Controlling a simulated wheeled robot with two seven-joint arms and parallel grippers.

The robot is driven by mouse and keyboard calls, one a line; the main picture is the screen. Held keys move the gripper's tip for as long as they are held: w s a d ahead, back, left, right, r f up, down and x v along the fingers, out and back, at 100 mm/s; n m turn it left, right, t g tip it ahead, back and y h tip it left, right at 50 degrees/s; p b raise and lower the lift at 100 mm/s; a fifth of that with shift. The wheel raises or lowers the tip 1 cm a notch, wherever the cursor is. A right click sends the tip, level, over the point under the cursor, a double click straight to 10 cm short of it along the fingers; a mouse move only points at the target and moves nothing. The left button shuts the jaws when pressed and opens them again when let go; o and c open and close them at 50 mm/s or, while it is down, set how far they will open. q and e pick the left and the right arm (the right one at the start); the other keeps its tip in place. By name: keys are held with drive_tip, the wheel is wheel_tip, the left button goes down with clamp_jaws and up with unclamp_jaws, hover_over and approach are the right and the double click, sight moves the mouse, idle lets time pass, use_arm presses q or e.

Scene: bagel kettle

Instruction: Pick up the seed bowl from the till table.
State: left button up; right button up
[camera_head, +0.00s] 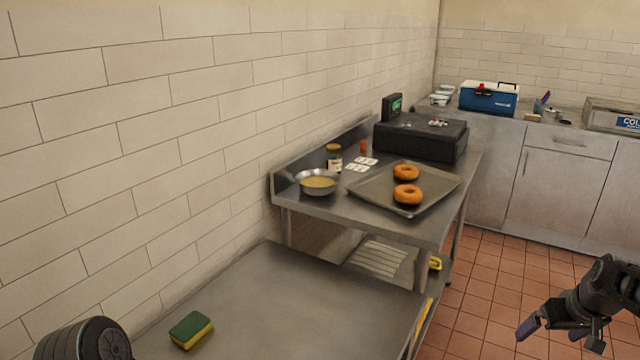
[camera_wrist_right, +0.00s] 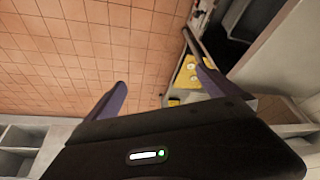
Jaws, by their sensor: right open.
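The seed bowl (camera_head: 319,186) is a round metal bowl with tan contents. It stands upright at the near left corner of the steel till table (camera_head: 364,208) in the head view. My right gripper (camera_head: 556,332) is open and empty at the lower right of the head view, over the tiled floor and well apart from the bowl. Its two fingers (camera_wrist_right: 162,93) also show spread in the right wrist view, with no bowl between them. A dark rounded part of mine shows at the lower left of the head view, but my left gripper's fingers do not show.
A tray (camera_head: 440,183) with two bagels (camera_head: 407,195), a jar (camera_head: 334,160), cards and a black till (camera_head: 420,137) share the table with the bowl. A nearer steel table (camera_head: 300,290) holds a sponge (camera_head: 191,330). Open tiled floor (camera_head: 490,290) lies to the right.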

drive_tip(key=shift+a, duration=0.1)
idle(0.3)
drive_tip(key=s+a+f+g+y, duration=0.1)
drive_tip(key=s+a+f+y, duration=0.25)
drive_tip(key=a+f, duration=1.9)
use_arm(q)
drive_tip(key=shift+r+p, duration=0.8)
use_arm(e)
drive_tip(key=s+a+f+g, duration=0.1)
drive_tip(key=s+a+f, duration=0.1)
drive_tip(key=s+a, duration=0.4)
drive_tip(key=s+a+f, duration=0.3)
drive_tip(key=s+a, duration=0.3)
drive_tip(key=s, duration=0.3)
drive_tip(key=s+a+f+g+y, duration=0.1)
drive_tip(key=s+a+f, duration=0.2)
drive_tip(key=s+a, duration=0.4)
drive_tip(key=shift+s+m+g, duration=0.3)
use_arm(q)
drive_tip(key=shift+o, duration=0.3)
use_arm(e)
drive_tip(key=shift+c, duration=0.2)
